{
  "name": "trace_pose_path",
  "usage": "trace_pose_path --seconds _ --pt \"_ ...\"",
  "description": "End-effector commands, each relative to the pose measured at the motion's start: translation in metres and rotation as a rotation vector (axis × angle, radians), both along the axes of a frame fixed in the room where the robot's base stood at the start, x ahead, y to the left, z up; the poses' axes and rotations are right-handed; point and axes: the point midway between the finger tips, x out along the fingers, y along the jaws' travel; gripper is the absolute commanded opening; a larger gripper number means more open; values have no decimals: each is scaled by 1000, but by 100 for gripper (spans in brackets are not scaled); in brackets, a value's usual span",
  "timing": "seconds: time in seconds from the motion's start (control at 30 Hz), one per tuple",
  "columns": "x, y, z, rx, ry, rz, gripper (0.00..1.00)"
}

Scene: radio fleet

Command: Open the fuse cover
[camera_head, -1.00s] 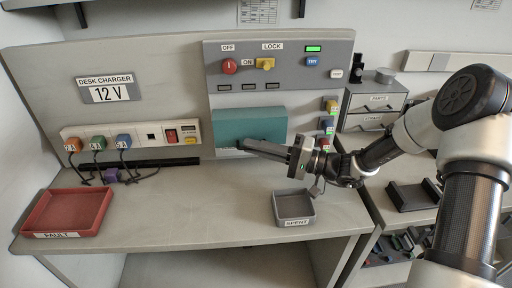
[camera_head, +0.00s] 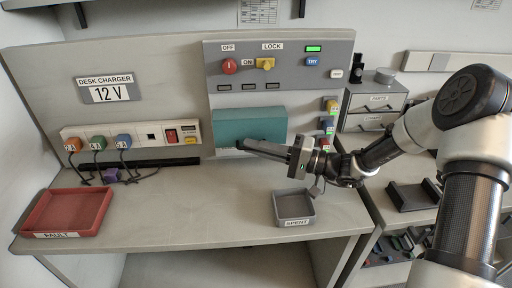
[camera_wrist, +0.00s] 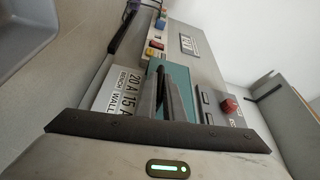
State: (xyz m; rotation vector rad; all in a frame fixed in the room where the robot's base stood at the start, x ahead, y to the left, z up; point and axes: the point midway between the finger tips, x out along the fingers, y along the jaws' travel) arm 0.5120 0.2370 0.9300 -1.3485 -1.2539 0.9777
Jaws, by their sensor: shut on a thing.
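The teal fuse cover (camera_head: 250,123) is on the grey wall panel above the desk, and it looks down over its opening. My gripper (camera_head: 241,146) reaches in from the right, with its fingertips at the cover's lower edge. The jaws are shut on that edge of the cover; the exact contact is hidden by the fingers. In the wrist view the two dark fingers (camera_wrist: 169,98) lie close together against the teal cover (camera_wrist: 181,72). What is behind the cover is hidden.
Above the cover are a red button (camera_head: 229,66), a yellow lock switch (camera_head: 265,63) and a lit green display (camera_head: 314,49). A grey SPENT tray (camera_head: 294,222) stands below my arm, and a red FAULT tray (camera_head: 45,233) at the left. The middle desktop is clear.

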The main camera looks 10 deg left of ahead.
Motion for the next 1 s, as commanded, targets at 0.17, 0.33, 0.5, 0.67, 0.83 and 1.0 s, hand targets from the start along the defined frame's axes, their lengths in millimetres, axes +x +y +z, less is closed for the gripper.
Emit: trace_pose_path --seconds 0.17,0.33,0.5,0.67,0.83,1.0 --pt "0 -1 0 -2 -2 -1 0" --pt "-1 -1 4 -7 18 -1 0" --pt "-7 -3 13 -25 84 -2 0" --pt "-14 -5 25 -53 193 -2 0" --pt "-23 -7 43 -92 341 -3 0" --pt "-29 -8 59 -133 497 -2 0"
